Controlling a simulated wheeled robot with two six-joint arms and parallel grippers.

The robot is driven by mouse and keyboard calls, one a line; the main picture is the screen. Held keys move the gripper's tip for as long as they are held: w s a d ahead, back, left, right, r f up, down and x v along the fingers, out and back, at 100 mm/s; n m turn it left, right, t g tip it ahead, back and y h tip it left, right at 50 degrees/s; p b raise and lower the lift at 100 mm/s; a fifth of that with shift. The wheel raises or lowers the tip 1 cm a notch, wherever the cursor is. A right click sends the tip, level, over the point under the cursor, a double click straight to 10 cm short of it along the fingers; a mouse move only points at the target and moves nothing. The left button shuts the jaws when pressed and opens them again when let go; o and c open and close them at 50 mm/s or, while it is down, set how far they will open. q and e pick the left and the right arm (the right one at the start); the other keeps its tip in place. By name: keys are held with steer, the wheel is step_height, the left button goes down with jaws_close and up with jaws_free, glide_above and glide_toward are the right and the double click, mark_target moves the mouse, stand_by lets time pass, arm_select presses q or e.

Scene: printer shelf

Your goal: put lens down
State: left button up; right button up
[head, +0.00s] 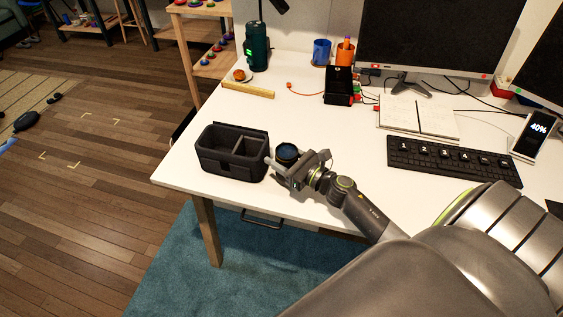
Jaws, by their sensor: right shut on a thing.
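The lens (287,152) is a dark, round piece with a bluish glass face turned up. My right gripper (285,163) is shut on it, just right of the black divided case (232,152) near the desk's front left corner. I cannot tell whether the lens touches the white desk (200,181) or is held a little above it. The case is open at the top, and its visible compartments look empty. My left gripper is not in view.
The desk between the case and ruler is clear.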

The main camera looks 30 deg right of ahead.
steer(key=shift+w+f, duration=0.1)
steer(key=shift+f, duration=0.4)
steer(key=shift+f+b, duration=0.2)
steer(key=shift+b, duration=0.1)
steer(key=o, duration=1.2)
steer(key=shift+r+p, duration=0.2)
steer(key=shift+p, duration=0.1)
steer(key=b+v, duration=0.4)
steer(key=v, duration=0.6)
steer(key=shift+f+b, duration=0.15)
steer(key=shift+b, duration=0.2)
steer(key=shift+b+v, duration=0.5)
steer(key=shift+v, duration=0.55)
